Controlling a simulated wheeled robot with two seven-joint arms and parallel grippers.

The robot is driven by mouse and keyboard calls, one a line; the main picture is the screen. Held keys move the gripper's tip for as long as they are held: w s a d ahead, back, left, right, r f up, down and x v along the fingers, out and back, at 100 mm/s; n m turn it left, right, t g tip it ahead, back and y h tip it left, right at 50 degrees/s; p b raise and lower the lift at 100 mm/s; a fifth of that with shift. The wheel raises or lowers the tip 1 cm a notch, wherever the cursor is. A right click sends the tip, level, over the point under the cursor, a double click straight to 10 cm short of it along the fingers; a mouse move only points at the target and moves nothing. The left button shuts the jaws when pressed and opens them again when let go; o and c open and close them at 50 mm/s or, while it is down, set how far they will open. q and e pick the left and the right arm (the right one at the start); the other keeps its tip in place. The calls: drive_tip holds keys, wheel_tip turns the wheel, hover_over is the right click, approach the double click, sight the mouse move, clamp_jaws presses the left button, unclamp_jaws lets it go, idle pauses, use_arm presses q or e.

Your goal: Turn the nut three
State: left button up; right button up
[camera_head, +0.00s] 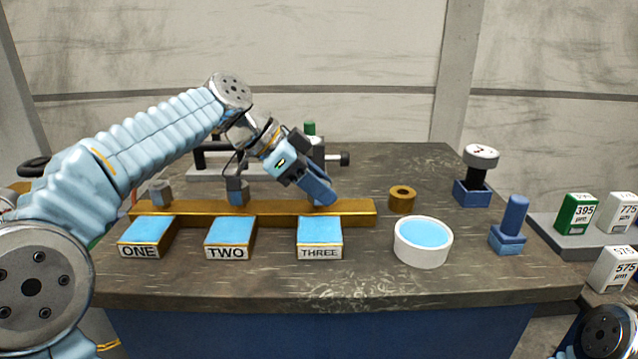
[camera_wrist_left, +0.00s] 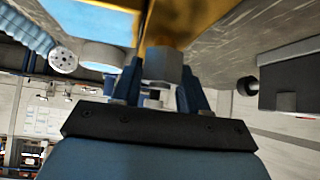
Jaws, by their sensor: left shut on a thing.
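My left gripper (camera_head: 321,193) reaches down at the right part of the brass bar (camera_head: 357,208), behind the block labelled THREE (camera_head: 320,252). In the head view its blue fingers hide nut three. In the left wrist view the grey hexagonal nut (camera_wrist_left: 163,65) sits against the brass bar (camera_wrist_left: 190,18), between the two blue fingers, which are shut on it. Nut one (camera_head: 160,192) and nut two (camera_head: 237,191) stand on the bar to the left, apart from the gripper. My right gripper is not in view.
Blocks labelled ONE (camera_head: 138,251) and TWO (camera_head: 227,252) stand in front of the bar. A brass ring (camera_head: 402,198), a white bowl (camera_head: 423,243) with blue inside, a blue peg (camera_head: 514,213) and a white-capped knob (camera_head: 480,156) stand to the right. The front table edge is clear.

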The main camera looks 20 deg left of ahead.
use_arm(q)
drive_tip(key=o, duration=1)
drive_tip(key=shift+c, duration=0.2)
drive_tip(key=v, duration=1.3)
drive_tip(key=shift+a+r, duration=0.25)
drive_tip(key=shift+a, duration=0.1)
